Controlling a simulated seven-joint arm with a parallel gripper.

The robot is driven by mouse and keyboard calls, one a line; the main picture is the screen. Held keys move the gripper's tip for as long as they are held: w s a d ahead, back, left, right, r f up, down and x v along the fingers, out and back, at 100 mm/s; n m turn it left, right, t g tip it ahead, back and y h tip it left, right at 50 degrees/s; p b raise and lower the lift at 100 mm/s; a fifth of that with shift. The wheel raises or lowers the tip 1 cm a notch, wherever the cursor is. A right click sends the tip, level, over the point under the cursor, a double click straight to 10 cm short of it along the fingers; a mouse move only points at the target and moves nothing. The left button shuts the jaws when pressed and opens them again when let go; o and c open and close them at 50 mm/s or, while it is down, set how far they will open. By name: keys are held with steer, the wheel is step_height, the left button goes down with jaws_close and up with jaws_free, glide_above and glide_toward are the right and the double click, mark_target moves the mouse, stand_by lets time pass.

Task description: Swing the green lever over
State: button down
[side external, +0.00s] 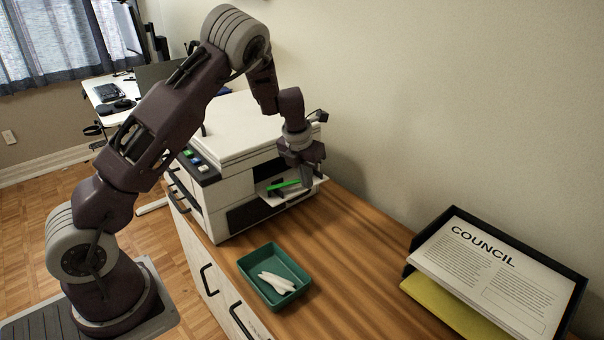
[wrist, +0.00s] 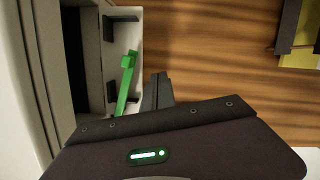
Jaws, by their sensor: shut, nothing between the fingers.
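The green lever (side external: 284,185) is on the open side part of a white and grey printer (side external: 240,180). In the wrist view the lever (wrist: 126,82) is a slim green bar with a wider head at its upper end, lying beside dark brackets in a pale recess. My gripper (side external: 306,184) is shut and empty, just right of the lever in the side view. In the wrist view its fingers (wrist: 158,90) are close to the right of the lever's lower part. I cannot tell whether they touch it.
A green tray (side external: 246,265) with white items stands on the wooden cabinet top in front of the printer. A black paper tray (side external: 569,300) with a COUNCIL sheet (side external: 490,262) and a yellow folder (side external: 445,308) stands at right. The wood between them is clear.

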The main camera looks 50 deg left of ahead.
steer(key=d+r, duration=0.3)
steer(key=r, duration=0.6)
steer(key=shift+s+r, duration=0.35)
steer(key=shift+s, duration=0.1)
steer(key=shift+d+r, duration=0.1)
steer(key=shift+d, duration=0.05)
